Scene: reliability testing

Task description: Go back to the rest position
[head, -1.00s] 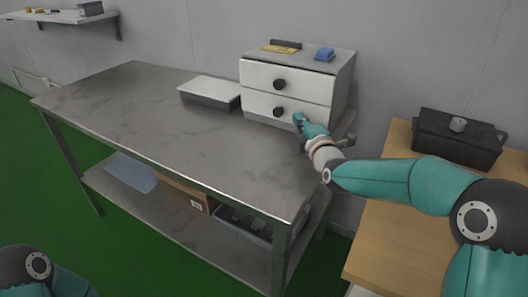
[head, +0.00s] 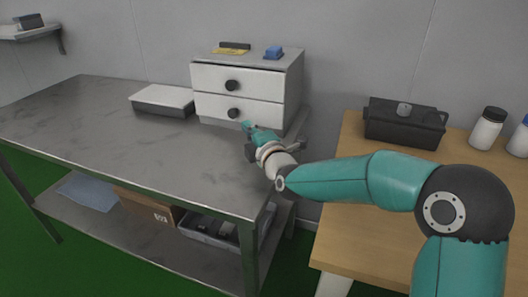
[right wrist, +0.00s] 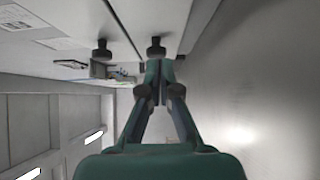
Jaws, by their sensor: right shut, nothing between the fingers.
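My right gripper (head: 247,126) is shut and empty. In the head view it is just in front of the lower drawer of the white two-drawer cabinet (head: 211,107), below and to the right of the lower black knob (head: 233,113). In the right wrist view the closed fingers (right wrist: 161,65) point toward the cabinet front, with a black knob (right wrist: 156,47) just beyond the tips. I cannot tell whether they touch it. My left gripper is out of view.
The cabinet stands on a grey metal workbench (head: 110,135) beside a lidded grey box (head: 163,100). A wooden table (head: 345,230) at right holds a black toolbox (head: 404,124) and bottles (head: 488,128).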

